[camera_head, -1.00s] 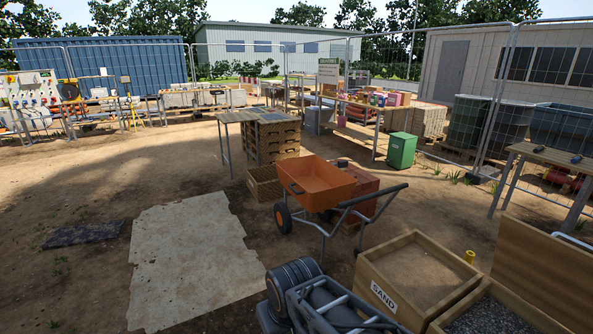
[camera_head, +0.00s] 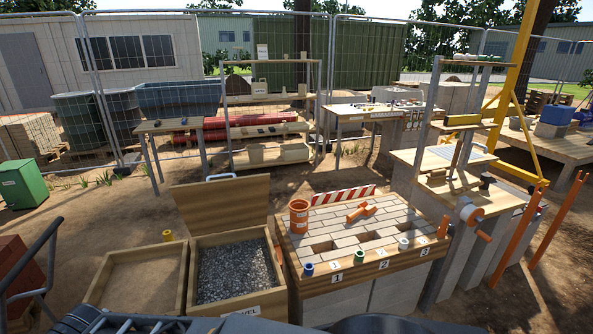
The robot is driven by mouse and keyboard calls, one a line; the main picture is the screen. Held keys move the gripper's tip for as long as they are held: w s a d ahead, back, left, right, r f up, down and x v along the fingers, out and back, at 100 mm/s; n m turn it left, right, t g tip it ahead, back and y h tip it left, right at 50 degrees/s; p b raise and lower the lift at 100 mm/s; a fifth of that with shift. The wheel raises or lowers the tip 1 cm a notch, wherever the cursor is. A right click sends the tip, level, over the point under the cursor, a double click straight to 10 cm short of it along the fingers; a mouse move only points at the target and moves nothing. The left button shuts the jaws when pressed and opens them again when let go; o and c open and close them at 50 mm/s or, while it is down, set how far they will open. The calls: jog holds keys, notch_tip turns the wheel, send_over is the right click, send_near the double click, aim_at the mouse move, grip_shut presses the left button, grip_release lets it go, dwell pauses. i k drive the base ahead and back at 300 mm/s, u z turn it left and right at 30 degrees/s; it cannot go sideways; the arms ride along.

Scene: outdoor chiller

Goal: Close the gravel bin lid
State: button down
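The gravel bin (camera_head: 239,306) is a square wooden box at lower centre, filled with grey gravel (camera_head: 234,268). Its front label is partly hidden by my own body at the bottom edge. The wooden lid (camera_head: 223,213) stands raised at the bin's back edge, tilted back, so the bin is open. A pale metal bar (camera_head: 221,177), perhaps a handle, shows at the lid's top edge. Dark parts of my own body show along the bottom of the view. My gripper cannot be made out among them.
An open sand bin (camera_head: 140,283) adjoins on the left, with a yellow cylinder (camera_head: 167,235) behind it. A paver bench (camera_head: 365,240) with an orange bucket (camera_head: 299,216) stands close on the right. Bare dirt lies behind the lid. A green box (camera_head: 22,184) is at far left.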

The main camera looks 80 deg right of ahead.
aim_at(206, 206)
jog(key=z, duration=1.95)
jog(key=i, duration=1)
